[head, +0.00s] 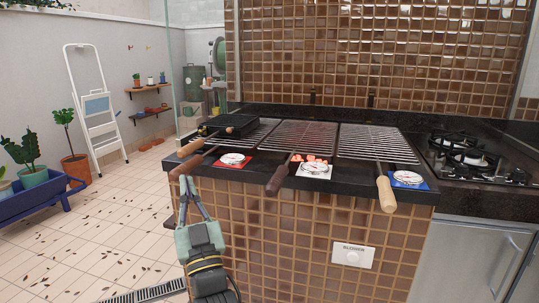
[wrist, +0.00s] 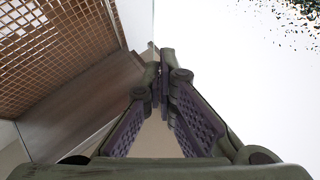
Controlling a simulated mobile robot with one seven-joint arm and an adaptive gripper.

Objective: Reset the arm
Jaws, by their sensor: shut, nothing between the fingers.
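My gripper (head: 186,182) is in front of the left end of the tiled grill counter, pointing up, with its fingertips near the wooden handle of the leftmost grate. I cannot tell from the head view whether it touches that handle. In the wrist view my gripper (wrist: 160,62) has its fingertips together, with nothing between them. My arm (head: 208,255) reaches up from the bottom of the head view.
Three grill grates (head: 300,137) lie on the dark counter, their handles jutting over its front edge. A black pan (head: 230,125) rests at left, a gas stove (head: 470,155) at right. Open tiled floor (head: 90,235) lies left.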

